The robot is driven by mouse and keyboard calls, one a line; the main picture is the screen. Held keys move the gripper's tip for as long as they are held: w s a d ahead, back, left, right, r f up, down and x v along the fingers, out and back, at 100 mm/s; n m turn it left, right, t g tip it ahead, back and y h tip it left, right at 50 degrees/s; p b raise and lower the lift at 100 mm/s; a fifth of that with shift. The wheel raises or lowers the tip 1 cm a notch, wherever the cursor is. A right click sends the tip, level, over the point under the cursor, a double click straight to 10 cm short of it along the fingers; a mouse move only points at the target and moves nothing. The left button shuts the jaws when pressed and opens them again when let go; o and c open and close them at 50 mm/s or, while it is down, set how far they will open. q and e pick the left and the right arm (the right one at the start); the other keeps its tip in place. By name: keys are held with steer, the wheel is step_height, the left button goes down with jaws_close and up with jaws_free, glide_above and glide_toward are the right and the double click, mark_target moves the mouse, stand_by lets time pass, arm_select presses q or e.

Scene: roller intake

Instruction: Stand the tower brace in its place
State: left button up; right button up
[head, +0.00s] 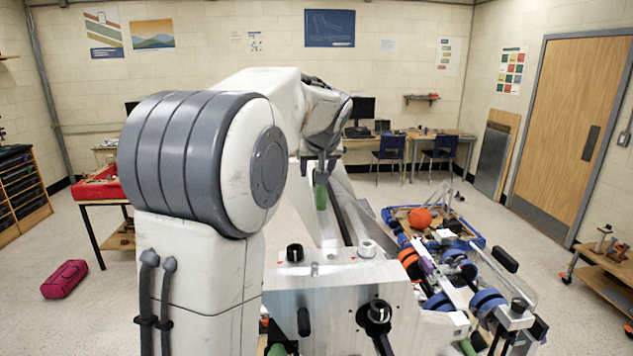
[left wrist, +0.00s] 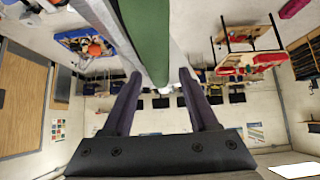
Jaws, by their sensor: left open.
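My left gripper (head: 321,168) is open, at the far end of the arm that comes in from the left. A green bar (head: 321,194) stands just below it in the head view. In the left wrist view, the green bar (left wrist: 149,35) runs from the top edge to between the two spread fingertips (left wrist: 160,78), with a pale grey bar (left wrist: 105,25) beside it. I cannot tell whether this green bar is the tower brace, or whether the fingers touch it. My arm hides part of the area. My right gripper is not in view.
A white machine frame (head: 340,290) with dark knobs fills the front middle. Rollers with blue and orange wheels (head: 488,299) lie to its right. Behind them is a blue tray (head: 478,242) with an orange ball (head: 420,217).

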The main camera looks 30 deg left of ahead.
arm_select(q)
steer(key=shift+w+a+f, duration=0.2)
steer(key=shift+w+f, duration=0.05)
steer(key=shift+f, duration=0.1)
jaws_close()
steer(key=shift+r, duration=0.15)
stand_by(1.1)
